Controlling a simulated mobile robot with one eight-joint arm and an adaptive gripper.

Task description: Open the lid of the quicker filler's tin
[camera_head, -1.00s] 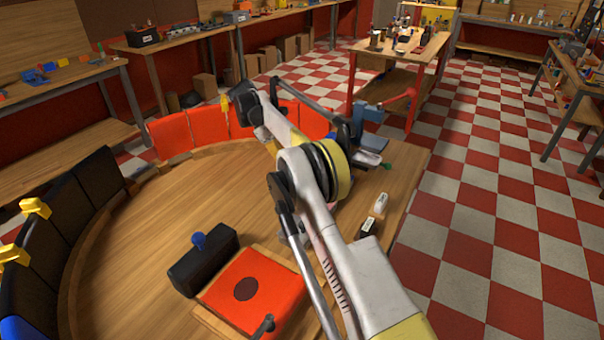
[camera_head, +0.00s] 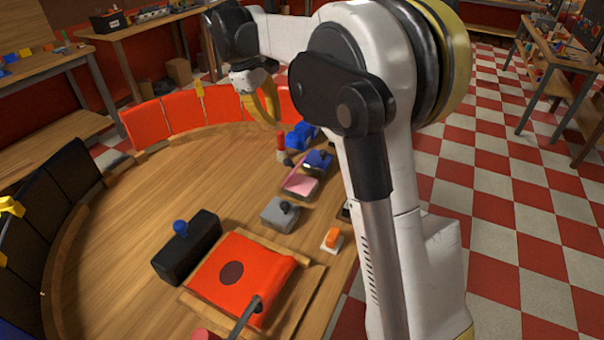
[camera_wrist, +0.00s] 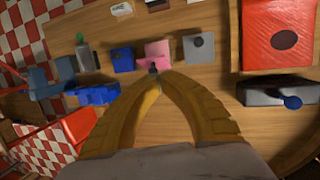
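Several small boxes or tins stand along the right of the table: a grey one with a dark knob (camera_head: 280,215), a pink one (camera_head: 301,187) and a dark blue one (camera_head: 318,161). The grey (camera_wrist: 198,47), pink (camera_wrist: 158,49) and blue (camera_wrist: 123,60) ones show in the wrist view. I cannot tell which is the quicker filler's tin. My gripper (camera_head: 268,112) is above the table, behind these tins. In the wrist view its yellow fingers (camera_wrist: 158,78) converge, tips together, nothing clearly held. The tips overlap the pink tin's near edge in the picture; contact is unclear.
A black box with a blue knob (camera_head: 188,250) and a red box with a dark disc (camera_head: 240,275) stand in front. A blue object (camera_head: 301,135) and a red upright piece (camera_head: 281,146) are farther back. The table's middle is clear. Red and black panels edge it.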

